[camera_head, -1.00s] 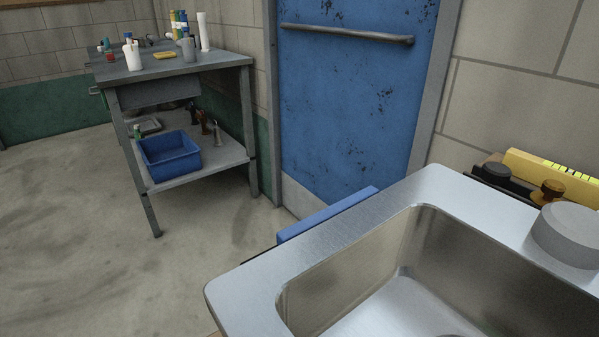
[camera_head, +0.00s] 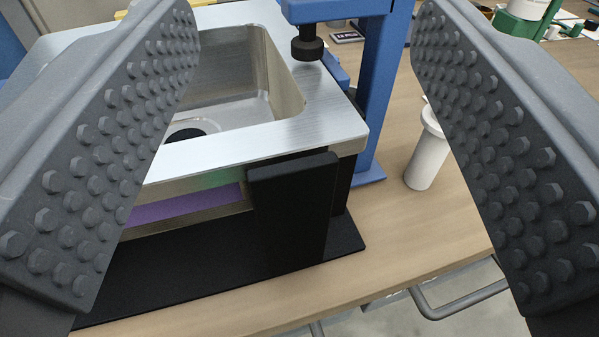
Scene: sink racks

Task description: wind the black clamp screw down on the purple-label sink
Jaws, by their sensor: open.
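The steel sink (camera_head: 312,112) sits in a black rack (camera_head: 291,208) on the wooden bench, and a purple label (camera_head: 185,205) shows on its front, partly hidden by my left finger. The black clamp screw (camera_head: 307,45) hangs from the arm of a blue clamp frame (camera_head: 374,85) above the sink's right rim. Whether its pad touches the rim I cannot tell. My gripper (camera_head: 305,85) is open and empty. Its two grey studded fingers stand wide at the left and right of the picture, with the sink corner and screw seen between them.
A white cylinder (camera_head: 428,155) stands on the bench right of the clamp, close to my right finger. The wooden bench (camera_head: 420,235) is bare in front of it. A metal handle (camera_head: 458,302) sticks out below the bench edge. Green and white items (camera_head: 525,22) stand at the back right.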

